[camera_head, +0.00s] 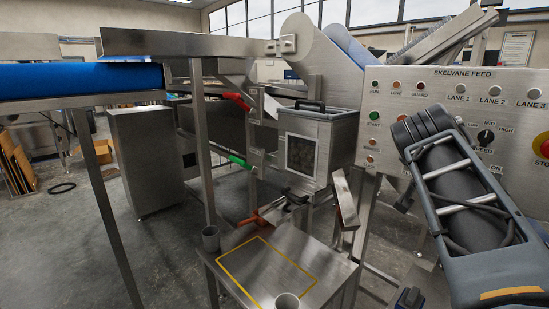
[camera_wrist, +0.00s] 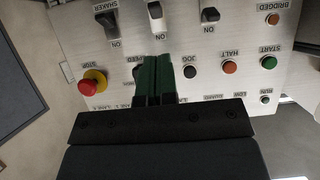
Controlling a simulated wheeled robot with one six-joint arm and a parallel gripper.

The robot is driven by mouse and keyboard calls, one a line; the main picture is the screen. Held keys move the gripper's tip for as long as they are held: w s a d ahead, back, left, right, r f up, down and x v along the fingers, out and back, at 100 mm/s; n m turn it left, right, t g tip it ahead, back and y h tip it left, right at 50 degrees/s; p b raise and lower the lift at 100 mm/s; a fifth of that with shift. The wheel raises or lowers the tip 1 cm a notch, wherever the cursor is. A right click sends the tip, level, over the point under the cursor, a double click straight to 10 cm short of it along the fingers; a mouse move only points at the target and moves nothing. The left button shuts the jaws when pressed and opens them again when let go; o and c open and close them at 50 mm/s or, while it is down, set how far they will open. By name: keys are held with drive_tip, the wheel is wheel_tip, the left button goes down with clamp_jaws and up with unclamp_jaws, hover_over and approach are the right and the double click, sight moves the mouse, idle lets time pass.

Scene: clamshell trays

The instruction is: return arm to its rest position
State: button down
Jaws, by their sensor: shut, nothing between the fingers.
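My gripper (camera_wrist: 158,60) shows in the wrist view as two dark green fingers. They are shut together with nothing between them. They point at the control panel (camera_wrist: 208,45), which appears upside down there, and cover part of its middle near a black knob. The distance between fingertips and panel is hard to tell. In the head view my arm stands raised at the right, in front of the same panel (camera_head: 415,84), hiding part of its lower half. My gripper cannot be made out clearly in that view.
A red stop button (camera_wrist: 94,82) juts from the panel, with switches and lamps around it. In the head view, a steel table (camera_head: 330,262) with two grey cups stands below. A hopper bin (camera_head: 335,130) and blue conveyor (camera_head: 80,77) are further left.

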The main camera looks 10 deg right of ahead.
drive_tip(key=w+a+f+n+y+p, duration=0.1)
drive_tip(key=a+f+n+y+p, duration=0.35)
drive_tip(key=a+p, duration=0.65)
drive_tip(key=s+a+f+n+g+y+p, duration=0.1)
drive_tip(key=s+a+f+n+y+p, duration=0.2)
drive_tip(key=a, duration=0.3)
drive_tip(key=s+a+f+n+g+y+p, duration=0.2)
drive_tip(key=s+a+f+n+y+p, duration=0.1)
drive_tip(key=a+p, duration=0.3)
drive_tip(key=shift+s+a+f+n, duration=0.35)
drive_tip(key=shift+s+n, duration=0.1)
drive_tip(key=shift+s, duration=0.25)
drive_tip(key=shift+d, duration=0.2)
